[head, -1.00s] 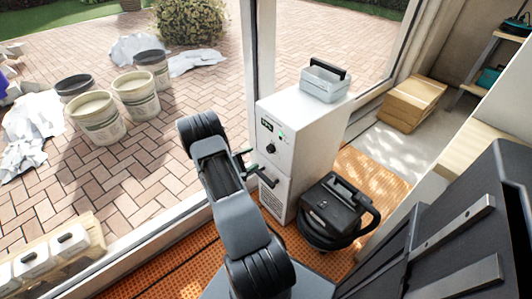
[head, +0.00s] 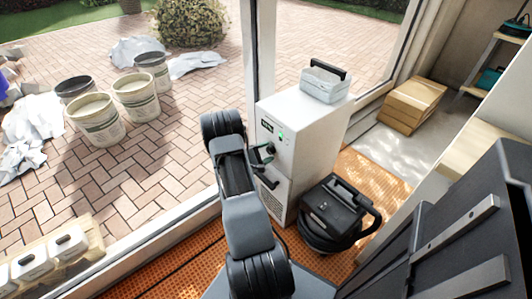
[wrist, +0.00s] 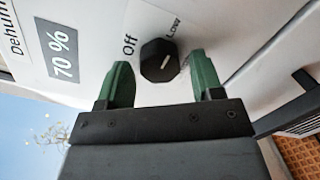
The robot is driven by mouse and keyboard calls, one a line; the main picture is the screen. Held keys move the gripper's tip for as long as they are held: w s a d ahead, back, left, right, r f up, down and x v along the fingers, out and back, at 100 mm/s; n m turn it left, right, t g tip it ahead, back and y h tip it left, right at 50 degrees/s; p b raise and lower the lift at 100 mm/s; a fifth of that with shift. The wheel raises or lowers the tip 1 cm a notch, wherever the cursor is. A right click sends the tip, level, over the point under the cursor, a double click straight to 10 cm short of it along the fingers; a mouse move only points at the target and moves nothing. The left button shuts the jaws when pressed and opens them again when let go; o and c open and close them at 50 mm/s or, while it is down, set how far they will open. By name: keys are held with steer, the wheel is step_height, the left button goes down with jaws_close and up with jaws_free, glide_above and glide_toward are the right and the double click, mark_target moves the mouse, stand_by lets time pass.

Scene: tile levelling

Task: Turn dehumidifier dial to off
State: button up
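The dehumidifier (head: 312,125) is a white box standing by the window frame, its control face turned toward my arm. In the wrist view its black dial (wrist: 157,62) sits between the labels Off and Low, and its white mark points toward Low. My gripper (wrist: 161,72) is open, with one green finger on each side of the dial and a visible gap to both. I cannot tell whether the fingertips reach the dial's depth. In the head view my gripper (head: 262,156) is at the control face, and the dial is hidden or too small to make out.
A grey toolbox (head: 325,84) sits on top of the dehumidifier. A black case-like machine (head: 335,208) stands on the orange mat to its right. A display reading 70 % (wrist: 58,48) is beside the dial. Buckets (head: 96,118) stand on the paving outside.

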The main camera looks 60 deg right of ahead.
steer(key=c, duration=0.8)
steer(key=shift+n, duration=0.3)
steer(key=n, duration=0.4)
steer(key=shift+f+h, duration=0.1)
steer(key=shift+h, duration=0.2)
steer(key=n+p, duration=0.1)
steer(key=n, duration=0.3)
steer(key=shift+s+n, duration=0.1)
steer(key=shift+n, duration=0.3)
steer(key=n+t+p, duration=0.1)
steer(key=n, duration=0.3)
steer(key=shift+a+n+h, duration=0.1)
steer(key=shift+n+h, duration=0.3)
steer(key=shift+s+n+p, duration=0.15)
steer(key=shift+n+p, duration=0.4)
steer(key=shift+n, duration=1.85)
steer(key=shift+f+t, duration=0.1)
steer(key=shift+t, duration=0.2)
